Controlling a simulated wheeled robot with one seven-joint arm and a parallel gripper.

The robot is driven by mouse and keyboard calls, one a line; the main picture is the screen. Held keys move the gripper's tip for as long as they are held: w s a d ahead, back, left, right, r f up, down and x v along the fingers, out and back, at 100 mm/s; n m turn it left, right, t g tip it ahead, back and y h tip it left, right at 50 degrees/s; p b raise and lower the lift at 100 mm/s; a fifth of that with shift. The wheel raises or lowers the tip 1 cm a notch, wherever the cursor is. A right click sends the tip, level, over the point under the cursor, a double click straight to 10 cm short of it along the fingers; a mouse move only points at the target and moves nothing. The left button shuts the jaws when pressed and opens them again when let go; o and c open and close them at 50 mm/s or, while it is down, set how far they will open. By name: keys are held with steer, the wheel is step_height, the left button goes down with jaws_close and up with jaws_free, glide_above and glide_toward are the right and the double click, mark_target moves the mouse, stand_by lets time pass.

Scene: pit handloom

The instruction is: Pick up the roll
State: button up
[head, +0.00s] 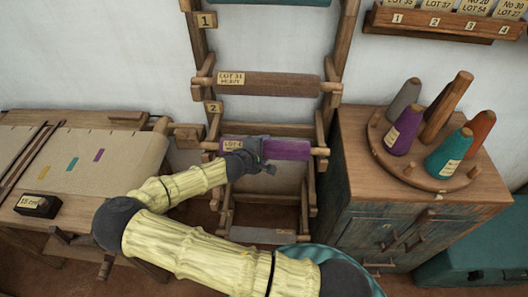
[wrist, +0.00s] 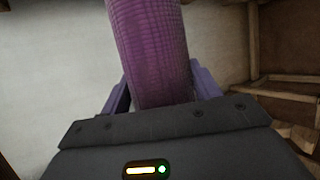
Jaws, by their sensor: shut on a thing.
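In the wrist view, the roll (wrist: 150,50) runs up from between the two fingers of my gripper (wrist: 160,95), one on each side. The roll's ends seem to be at the rack's side posts; I cannot tell whether it still rests on the pegs.
A brown roll (head: 280,86) labelled LOT 31 sits one tier higher. At right, a cabinet (head: 355,170) carries a round stand (head: 430,178) with several thread cones. At left is a loom table (head: 60,190) with cloth and a small labelled block (head: 37,206).

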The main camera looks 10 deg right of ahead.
step_height(320, 180, up, 9)
steer(key=shift+f, duration=0.15)
stand_by(1.0)
